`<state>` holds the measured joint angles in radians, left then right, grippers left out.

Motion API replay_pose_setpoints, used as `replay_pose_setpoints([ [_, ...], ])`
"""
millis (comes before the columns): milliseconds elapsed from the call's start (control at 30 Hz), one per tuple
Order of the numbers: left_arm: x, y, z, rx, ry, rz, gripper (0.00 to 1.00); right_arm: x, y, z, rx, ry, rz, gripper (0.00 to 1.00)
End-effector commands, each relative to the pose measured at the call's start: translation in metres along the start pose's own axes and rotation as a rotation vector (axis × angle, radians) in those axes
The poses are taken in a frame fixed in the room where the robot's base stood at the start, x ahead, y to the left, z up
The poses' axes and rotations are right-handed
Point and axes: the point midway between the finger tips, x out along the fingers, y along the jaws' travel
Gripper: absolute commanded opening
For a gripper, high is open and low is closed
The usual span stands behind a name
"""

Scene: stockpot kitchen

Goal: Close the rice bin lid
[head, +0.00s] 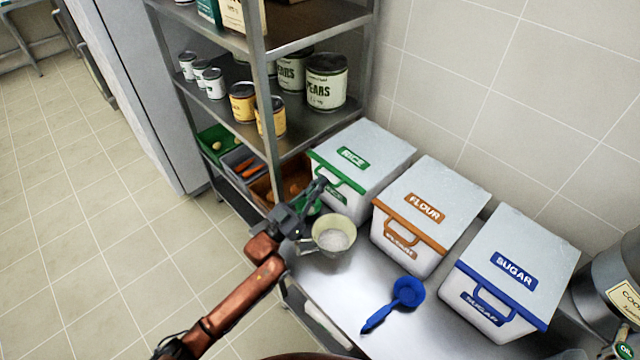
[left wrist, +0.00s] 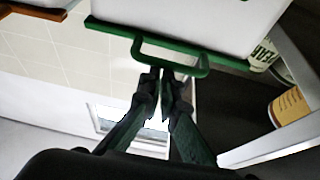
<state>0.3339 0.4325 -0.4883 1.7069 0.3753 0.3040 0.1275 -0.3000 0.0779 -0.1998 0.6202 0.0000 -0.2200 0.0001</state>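The rice bin (head: 345,204) is a white box with a grey lid (head: 372,150), a green front edge and a green handle. Its lid lies flat over the bin, with no clear gap visible. My left gripper (head: 320,188) is at the front left of this bin, close to the handle. In the left wrist view the fingers (left wrist: 160,75) are nearly together, their tips overlapping the green handle (left wrist: 190,70). They do not appear to pinch the bar; whether they touch it is unclear. My right gripper is not in view.
The flour bin (head: 424,210) and sugar bin (head: 510,270) stand to the right, lids down. A pot of white grains (head: 334,238) stands close by my left gripper. A blue scoop (head: 402,299) lies on the steel counter (head: 350,290). A shelf rack (head: 262,100) with cans stands behind left.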

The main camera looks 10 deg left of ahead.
Motion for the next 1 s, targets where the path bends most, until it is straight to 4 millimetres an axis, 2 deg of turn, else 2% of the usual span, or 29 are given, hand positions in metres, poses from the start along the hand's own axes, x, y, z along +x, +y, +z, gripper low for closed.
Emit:
replay_pose_setpoints([
  [33, -0.004, 0.0, 0.008, -0.006, -0.027, -0.004, 0.0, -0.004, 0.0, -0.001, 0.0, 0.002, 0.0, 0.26],
  [67, -0.003, 0.0, 0.005, -0.005, -0.026, -0.004, 0.0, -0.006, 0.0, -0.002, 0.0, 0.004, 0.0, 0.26],
  [300, 0.013, 0.001, -0.043, 0.002, -0.004, 0.001, 0.0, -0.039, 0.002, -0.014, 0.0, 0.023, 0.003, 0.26],
  [367, -0.006, -0.001, -0.034, 0.001, -0.01, -0.002, 0.0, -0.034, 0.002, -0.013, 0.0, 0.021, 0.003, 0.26],
  [500, -0.038, 0.001, -0.03, -0.001, -0.007, 0.001, 0.0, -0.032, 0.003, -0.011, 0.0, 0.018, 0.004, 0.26],
  [700, -0.071, 0.002, -0.028, 0.0, -0.002, 0.004, 0.0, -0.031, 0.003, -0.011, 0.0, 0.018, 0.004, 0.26],
  [833, -0.083, 0.002, -0.028, 0.0, 0.0, 0.004, 0.0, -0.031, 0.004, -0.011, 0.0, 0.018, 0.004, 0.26],
  [1000, -0.088, 0.002, -0.029, 0.001, 0.003, 0.004, 0.0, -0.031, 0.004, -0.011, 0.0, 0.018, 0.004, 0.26],
])
